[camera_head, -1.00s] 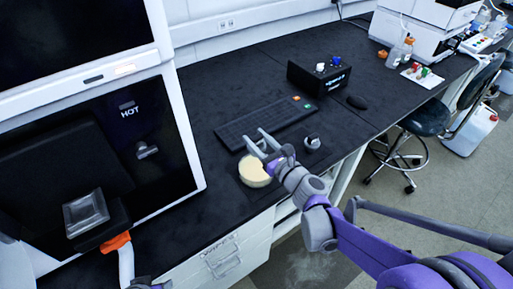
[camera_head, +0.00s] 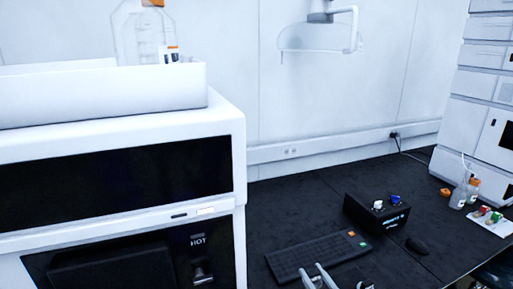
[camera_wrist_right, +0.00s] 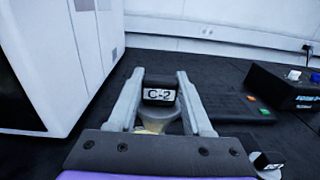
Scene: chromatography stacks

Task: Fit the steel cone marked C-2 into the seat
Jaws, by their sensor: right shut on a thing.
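The steel cone marked C-2 (camera_wrist_right: 158,96) is between the two fingers of my right gripper (camera_wrist_right: 160,88) in the right wrist view, its black-and-white tag facing the camera. My right gripper is shut on it. In the head view only the tips of my right gripper (camera_head: 319,277) show at the bottom edge, and the cone cannot be made out. A small steel fitting (camera_head: 201,272) sits under the HOT label on the white instrument. I cannot tell whether it is the seat. My left gripper is out of view.
A second black-tagged piece (camera_wrist_right: 268,163) stands at lower right. The white instrument (camera_head: 120,125) stands at left.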

